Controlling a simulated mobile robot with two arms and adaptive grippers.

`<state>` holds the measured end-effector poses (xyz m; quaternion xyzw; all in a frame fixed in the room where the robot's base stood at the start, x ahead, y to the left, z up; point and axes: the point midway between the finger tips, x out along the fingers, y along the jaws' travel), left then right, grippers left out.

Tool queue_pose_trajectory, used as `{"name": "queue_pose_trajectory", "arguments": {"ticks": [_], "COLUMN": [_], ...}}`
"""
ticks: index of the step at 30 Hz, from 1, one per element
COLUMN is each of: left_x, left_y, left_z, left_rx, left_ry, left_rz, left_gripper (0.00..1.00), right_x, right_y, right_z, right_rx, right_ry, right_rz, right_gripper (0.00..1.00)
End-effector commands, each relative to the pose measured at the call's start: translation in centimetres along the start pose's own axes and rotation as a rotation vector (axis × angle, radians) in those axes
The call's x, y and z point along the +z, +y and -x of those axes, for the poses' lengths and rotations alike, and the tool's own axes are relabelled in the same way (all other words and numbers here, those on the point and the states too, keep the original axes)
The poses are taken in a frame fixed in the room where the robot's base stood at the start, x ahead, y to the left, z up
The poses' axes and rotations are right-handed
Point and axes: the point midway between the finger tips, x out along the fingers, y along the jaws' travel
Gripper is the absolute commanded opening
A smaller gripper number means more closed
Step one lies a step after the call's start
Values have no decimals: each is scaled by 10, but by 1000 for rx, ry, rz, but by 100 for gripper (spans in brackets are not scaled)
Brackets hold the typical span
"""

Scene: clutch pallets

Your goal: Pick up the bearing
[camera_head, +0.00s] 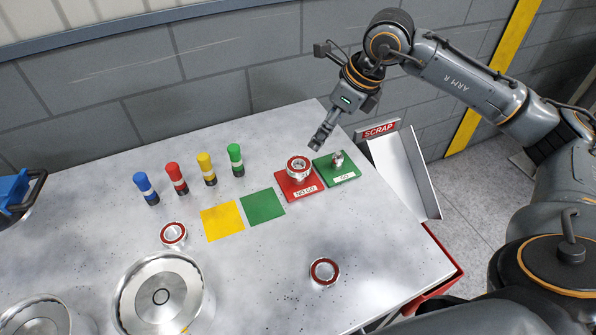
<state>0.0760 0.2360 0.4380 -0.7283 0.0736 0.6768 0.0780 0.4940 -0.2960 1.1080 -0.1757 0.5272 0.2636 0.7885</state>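One red and silver bearing (324,271) lies flat on the table's front right part. A second, similar bearing (173,234) lies on the table left of the yellow square. A third ring-shaped bearing (298,167) sits on the red NO GO block (291,187). My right gripper (317,144) hangs above the table's back right, just above and right of the NO GO block, apart from the bearings. Its fingers look close together, but the view is too small to tell open from shut. My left gripper is not in view.
A green GO block (343,178) holds a small metal gauge. Yellow (222,221) and green (262,206) squares lie mid-table. Blue, red, yellow and green cylinders (206,169) stand behind. A SCRAP chute (403,173) is at the right edge. Large metal cylinders (160,297) stand front left.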

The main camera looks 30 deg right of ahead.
Motion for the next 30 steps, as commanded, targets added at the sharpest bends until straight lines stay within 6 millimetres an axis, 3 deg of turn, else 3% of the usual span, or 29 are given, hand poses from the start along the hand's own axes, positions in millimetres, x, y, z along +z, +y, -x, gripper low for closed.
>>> {"name": "queue_pose_trajectory", "arguments": {"ticks": [6,12,20,24,30], "left_x": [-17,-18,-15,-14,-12], "left_y": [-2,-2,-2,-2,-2], "left_z": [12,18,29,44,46], "left_rx": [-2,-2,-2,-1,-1], "left_ry": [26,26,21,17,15], "left_rz": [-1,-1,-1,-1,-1], "left_gripper": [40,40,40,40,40], "right_x": [0,1,3,4,3], "right_y": [1,1,1,0,-1], "right_z": [-38,-71,-90,-111,-132], "right_rx": [4,3,3,4,1], "right_ry": [5,2,2,4,2], "right_rz": [-1,0,1,-1,0], "right_gripper": [84,84,84,84,84]}}
